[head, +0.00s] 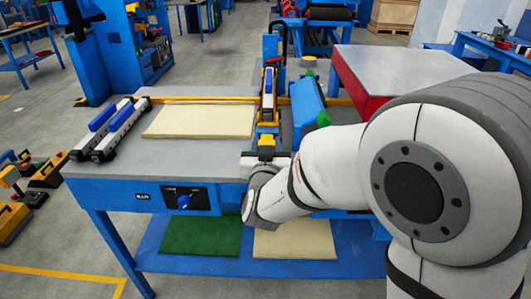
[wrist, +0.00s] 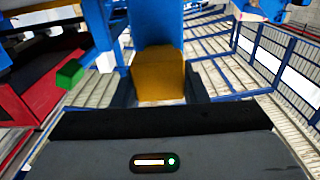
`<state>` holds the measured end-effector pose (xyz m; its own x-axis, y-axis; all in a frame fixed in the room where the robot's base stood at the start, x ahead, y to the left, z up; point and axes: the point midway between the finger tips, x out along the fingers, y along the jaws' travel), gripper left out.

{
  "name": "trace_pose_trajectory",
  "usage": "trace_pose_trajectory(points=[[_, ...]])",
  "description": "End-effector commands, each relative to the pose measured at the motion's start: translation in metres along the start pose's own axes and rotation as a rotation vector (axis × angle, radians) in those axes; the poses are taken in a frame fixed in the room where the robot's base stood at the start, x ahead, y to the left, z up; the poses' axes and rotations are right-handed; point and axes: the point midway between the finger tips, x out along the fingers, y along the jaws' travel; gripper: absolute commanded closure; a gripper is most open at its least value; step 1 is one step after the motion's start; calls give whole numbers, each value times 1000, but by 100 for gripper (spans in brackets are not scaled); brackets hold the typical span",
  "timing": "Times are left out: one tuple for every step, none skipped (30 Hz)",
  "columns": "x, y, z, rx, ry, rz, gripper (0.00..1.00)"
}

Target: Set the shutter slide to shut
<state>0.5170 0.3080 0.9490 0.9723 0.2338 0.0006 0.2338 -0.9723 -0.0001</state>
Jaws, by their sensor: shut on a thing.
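My gripper (head: 266,154) is at the front edge of the grey work table, below the blue upright of the machine. In the wrist view my gripper (wrist: 160,92) has its two dark fingers on either side of a yellow block (wrist: 160,78), closed on it. A blue part rises behind that block. The yellow block also shows in the head view (head: 266,141), just above the fingers. I cannot tell from its look whether it is the shutter slide's handle. No other part is clearly recognisable as the shutter slide.
A cream panel (head: 200,121) lies on the work table (head: 150,172), with two rail-like tools (head: 108,128) to its left. A blue knob (head: 184,201) is on the table's front. A blue box (head: 307,103) and a red cabinet (head: 350,98) stand to the right.

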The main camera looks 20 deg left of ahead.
Motion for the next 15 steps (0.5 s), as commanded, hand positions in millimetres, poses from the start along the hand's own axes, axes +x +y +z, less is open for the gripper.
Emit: trace_pose_trajectory(points=[[2, 0, -1, 1, 2, 1, 100], [2, 0, -2, 1, 2, 1, 100], [2, 0, -2, 1, 2, 1, 100], [2, 0, -2, 1, 2, 1, 100], [2, 0, -2, 1, 2, 1, 100], [2, 0, -2, 1, 3, 1, 100], [2, 0, -2, 1, 3, 1, 59], [2, 0, -2, 1, 3, 1, 57], [2, 0, -2, 1, 3, 1, 54], [2, 0, -2, 1, 3, 0, 51], [2, 0, -2, 1, 3, 0, 49], [2, 0, -2, 1, 2, 0, 45], [2, 0, -2, 1, 2, 0, 43], [2, 0, -2, 0, 2, 0, 41], [2, 0, -2, 0, 2, 0, 38]])
